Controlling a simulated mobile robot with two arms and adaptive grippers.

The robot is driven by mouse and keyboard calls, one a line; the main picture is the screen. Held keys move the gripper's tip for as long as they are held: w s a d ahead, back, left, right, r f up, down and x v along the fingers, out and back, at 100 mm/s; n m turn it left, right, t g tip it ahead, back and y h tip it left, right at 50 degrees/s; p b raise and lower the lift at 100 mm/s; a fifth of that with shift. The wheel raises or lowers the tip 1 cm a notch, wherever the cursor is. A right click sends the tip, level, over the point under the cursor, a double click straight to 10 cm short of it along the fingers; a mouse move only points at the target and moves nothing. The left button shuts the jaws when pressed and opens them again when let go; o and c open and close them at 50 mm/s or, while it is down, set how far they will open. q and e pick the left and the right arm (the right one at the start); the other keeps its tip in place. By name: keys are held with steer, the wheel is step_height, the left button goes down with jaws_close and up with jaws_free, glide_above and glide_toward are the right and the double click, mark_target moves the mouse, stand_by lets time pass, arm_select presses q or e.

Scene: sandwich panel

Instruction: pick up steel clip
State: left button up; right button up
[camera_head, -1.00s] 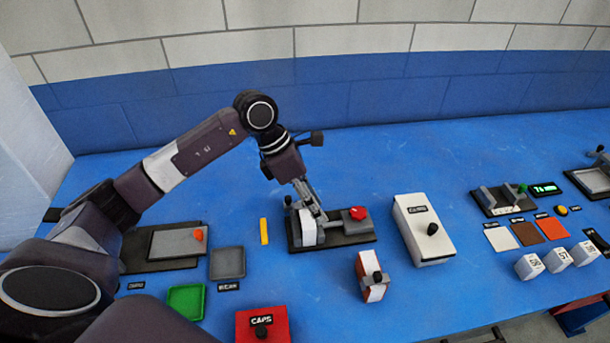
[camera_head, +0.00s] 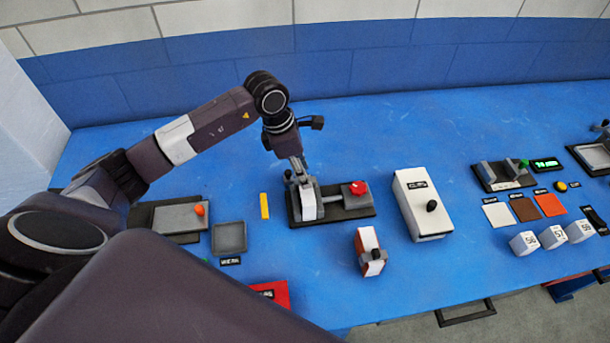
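I cannot make out a loose steel clip. A closed white box (camera_head: 422,203) with a black knob stands right of centre; its small label appears to read "CLIPS". My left gripper (camera_head: 299,180) points down at the back left of a dark fixture (camera_head: 348,210), left of the white box. Its fingers are small and overlap the fixture's upright parts, so I cannot tell whether they are open, touching or holding anything. The fixture carries a white block (camera_head: 308,206) and a grey block with a red knob (camera_head: 357,189). My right gripper is not in view.
A red and white block (camera_head: 369,250) stands in front of the fixture. A yellow bar (camera_head: 264,206), a grey tray (camera_head: 229,238) and a plate with an orange knob (camera_head: 179,218) lie left. My dark arm link covers the front left, including most of a red box (camera_head: 274,293).

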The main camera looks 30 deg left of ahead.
arm_select(q)
steer(key=shift+f, duration=0.15)
jaws_close()
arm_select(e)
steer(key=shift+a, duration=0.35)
